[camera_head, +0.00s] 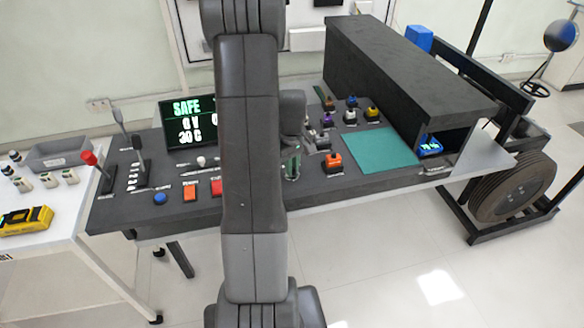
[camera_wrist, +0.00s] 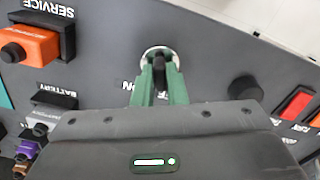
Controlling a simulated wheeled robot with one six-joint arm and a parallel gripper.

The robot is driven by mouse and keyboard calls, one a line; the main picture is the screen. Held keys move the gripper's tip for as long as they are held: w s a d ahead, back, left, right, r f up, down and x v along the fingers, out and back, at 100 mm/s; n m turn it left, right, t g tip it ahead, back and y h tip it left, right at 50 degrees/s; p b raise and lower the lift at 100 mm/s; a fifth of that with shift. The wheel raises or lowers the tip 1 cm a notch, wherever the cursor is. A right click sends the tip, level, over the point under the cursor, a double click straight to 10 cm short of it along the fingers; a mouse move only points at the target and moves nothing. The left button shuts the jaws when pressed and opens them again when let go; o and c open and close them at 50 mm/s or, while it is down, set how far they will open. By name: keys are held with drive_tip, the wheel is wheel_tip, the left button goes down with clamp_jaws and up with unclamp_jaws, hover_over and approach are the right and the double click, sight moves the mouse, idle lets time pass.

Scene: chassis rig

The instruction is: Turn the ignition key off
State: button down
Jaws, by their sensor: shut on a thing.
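The ignition key (camera_wrist: 160,68) is a small dark piece in a round silver collar on the dark console panel. In the wrist view my gripper (camera_wrist: 160,78) has its two green fingers closed on either side of the key, at the collar. The lettering beside the collar is partly covered by the fingers; "ON" shows on one side. In the head view my gripper (camera_head: 292,165) is low over the console, just right of my arm. The key cannot be made out there.
A screen (camera_head: 187,121) reads "SAFE". A dark box-like housing (camera_head: 400,75) and teal mat (camera_head: 368,149) lie to the right.

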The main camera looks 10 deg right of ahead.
drive_tip(key=shift+n, duration=0.7)
drive_tip(key=c, duration=1.5)
unclamp_jaws()
drive_tip(key=shift+o, duration=0.2)
wheel_tip(320, 180, up, 14)
drive_tip(key=shift+b, duration=0.3)
drive_tip(key=shift+f, duration=0.1)
